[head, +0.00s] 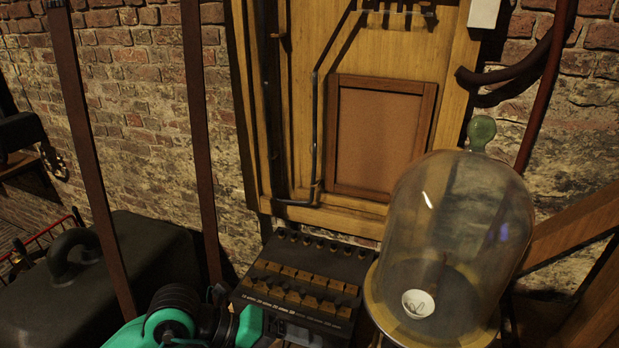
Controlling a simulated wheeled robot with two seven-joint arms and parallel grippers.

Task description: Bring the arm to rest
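A green and black arm link of mine shows at the bottom edge of the head view, left of centre. The link's far end is cut off or hidden, and I see no gripper fingers on it. My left gripper and my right gripper are both out of view, so what they hold cannot be seen. No battery jar can be made out with certainty.
A glass dome (450,225) with a green knob stands on a round base at the right, with a small white piece inside. A dark box with rows of wooden keys (300,288) sits beside it. A dark case (110,285) fills the lower left. A brick wall is behind.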

